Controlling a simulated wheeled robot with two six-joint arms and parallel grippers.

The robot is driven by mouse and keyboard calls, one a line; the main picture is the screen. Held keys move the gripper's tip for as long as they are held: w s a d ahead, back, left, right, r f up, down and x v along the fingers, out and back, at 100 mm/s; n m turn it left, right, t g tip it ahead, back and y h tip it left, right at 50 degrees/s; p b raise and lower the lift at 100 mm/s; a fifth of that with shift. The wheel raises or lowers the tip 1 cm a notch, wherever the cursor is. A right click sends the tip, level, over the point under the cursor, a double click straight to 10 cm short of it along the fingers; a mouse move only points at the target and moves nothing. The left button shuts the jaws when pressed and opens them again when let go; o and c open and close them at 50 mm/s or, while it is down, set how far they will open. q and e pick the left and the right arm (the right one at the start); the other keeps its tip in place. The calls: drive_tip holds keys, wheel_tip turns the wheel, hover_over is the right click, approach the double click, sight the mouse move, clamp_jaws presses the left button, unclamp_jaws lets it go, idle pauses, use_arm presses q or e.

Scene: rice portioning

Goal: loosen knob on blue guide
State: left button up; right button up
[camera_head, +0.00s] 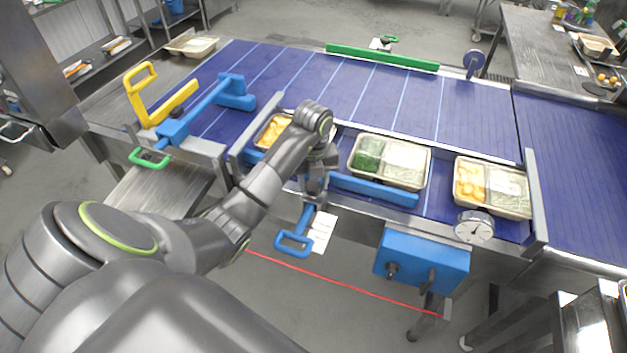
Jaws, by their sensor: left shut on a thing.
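The blue guide (375,190) runs along the near edge of the conveyor, in front of the food trays. A blue loop handle (294,240) hangs below it on the near side. My left gripper (316,188) reaches down over the guide's mount, just above the handle. It is shut on the knob there, which the fingers and wrist mostly hide. I cannot tell how far the knob is turned. My right gripper is not in view.
Trays (408,163) with food stand on the blue belt (340,90), one partly behind my left wrist. A second blue guide (205,108), a yellow handle (138,92) and a green handle (149,158) are at the left. A round dial (474,227) and blue box (420,262) sit front right.

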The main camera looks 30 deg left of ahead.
sight(314, 185)
use_arm(q)
drive_tip(key=shift+n, duration=0.4)
drive_tip(key=o, duration=1)
wheel_tip(314, 185, up, 12)
drive_tip(key=p, duration=1.1)
drive_tip(key=shift+p, duration=0.3)
